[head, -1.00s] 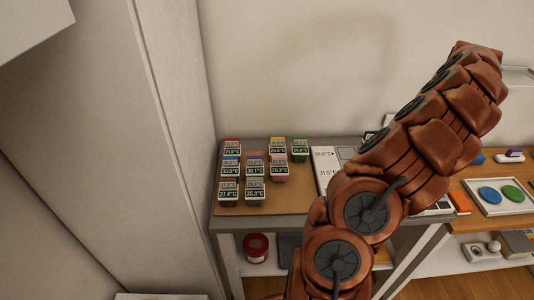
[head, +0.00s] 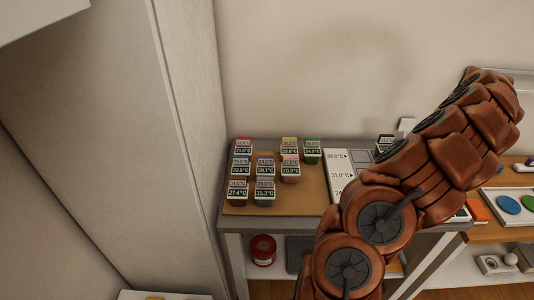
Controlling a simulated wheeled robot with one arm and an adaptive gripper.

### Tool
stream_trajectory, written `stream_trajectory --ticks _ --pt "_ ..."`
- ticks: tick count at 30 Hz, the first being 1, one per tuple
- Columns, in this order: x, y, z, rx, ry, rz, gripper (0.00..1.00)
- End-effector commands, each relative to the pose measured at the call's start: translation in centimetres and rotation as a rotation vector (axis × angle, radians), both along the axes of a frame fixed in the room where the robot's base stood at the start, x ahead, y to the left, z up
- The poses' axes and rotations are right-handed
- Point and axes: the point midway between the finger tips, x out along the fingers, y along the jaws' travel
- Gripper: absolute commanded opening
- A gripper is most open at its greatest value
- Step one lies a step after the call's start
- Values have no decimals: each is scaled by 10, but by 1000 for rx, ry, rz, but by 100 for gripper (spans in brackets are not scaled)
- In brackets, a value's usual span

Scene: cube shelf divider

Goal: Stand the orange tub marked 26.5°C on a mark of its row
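I cannot pick out an orange tub marked 26.5°C in the head view. The white sheet (head: 341,172) lies on the grey table right of the tubs. It carries row labels 38.0°C and 31.0°C, a lower one partly hidden, and grey square marks (head: 361,155). My brown arm covers much of its right and lower part. A dark tub-like thing with a pale label (head: 384,142) stands at the sheet's back right, partly behind my arm. My arm reaches up and right, and my gripper is not in view.
Several labelled tubs with coloured lids, such as a green one (head: 312,152) and a grey one (head: 265,194), stand on a brown board (head: 238,209) at the left. A red tin (head: 263,250) is on the shelf below. A tray with discs (head: 528,194) lies right.

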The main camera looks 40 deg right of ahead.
Motion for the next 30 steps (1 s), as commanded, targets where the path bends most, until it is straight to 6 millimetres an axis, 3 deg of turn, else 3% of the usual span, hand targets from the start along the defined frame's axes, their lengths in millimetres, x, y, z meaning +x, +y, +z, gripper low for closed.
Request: stream_trajectory --ticks 20,21,24,26,30 --pt "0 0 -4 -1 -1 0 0" --pt "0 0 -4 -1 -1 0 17" --pt "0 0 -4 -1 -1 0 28" --pt "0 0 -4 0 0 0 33" --pt "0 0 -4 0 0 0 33"
